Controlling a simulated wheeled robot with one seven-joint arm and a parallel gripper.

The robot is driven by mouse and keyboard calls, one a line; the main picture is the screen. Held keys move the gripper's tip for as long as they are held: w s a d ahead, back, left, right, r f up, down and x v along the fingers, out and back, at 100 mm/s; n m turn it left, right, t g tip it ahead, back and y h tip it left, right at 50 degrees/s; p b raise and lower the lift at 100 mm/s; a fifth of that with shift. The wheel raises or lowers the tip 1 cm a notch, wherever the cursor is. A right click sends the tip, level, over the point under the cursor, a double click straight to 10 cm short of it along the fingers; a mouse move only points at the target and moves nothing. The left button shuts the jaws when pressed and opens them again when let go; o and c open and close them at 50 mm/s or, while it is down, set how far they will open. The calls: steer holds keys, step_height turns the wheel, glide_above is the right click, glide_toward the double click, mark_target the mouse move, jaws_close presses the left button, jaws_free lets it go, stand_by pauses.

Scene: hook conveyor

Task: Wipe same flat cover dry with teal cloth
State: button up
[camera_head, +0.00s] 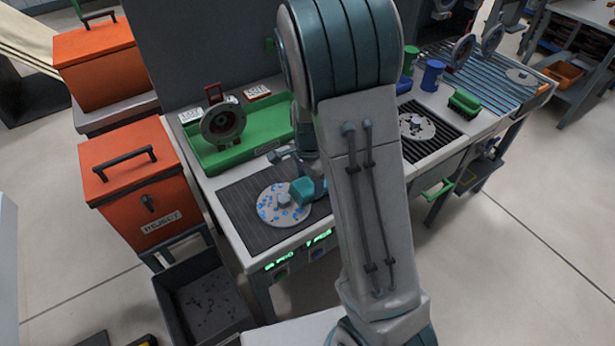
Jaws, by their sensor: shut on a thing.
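The flat cover (268,213) is a round grey disc with a raised hub and several blue wet spots. It lies on the ribbed dark mat (240,224) at the left of the bench. The teal cloth (302,190) is bunched at the cover's right edge. My gripper (310,184) is at the right of the cover, shut on the cloth. My arm hides most of the gripper and the bench behind it. I cannot tell whether the cloth touches the cover.
A green tray (221,160) with a round flanged part (223,122) stands behind the mat. An orange reject bin (141,188) stands at the left. Another disc (416,127) lies on a dark grate at the right. A blue cup (432,76) stands behind it.

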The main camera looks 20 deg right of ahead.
steer(key=shift+s+d+f, duration=0.1)
steer(key=shift+s+d, duration=0.05)
steer(key=shift+s, duration=0.35)
steer(key=shift+s+d+f, duration=0.1)
steer(key=shift+s, duration=0.35)
step_height(320, 180, up, 6)
steer(key=p, duration=0.5)
steer(key=shift+w+r, duration=0.1)
steer(key=shift+r, duration=0.1)
steer(key=shift+f, duration=0.1)
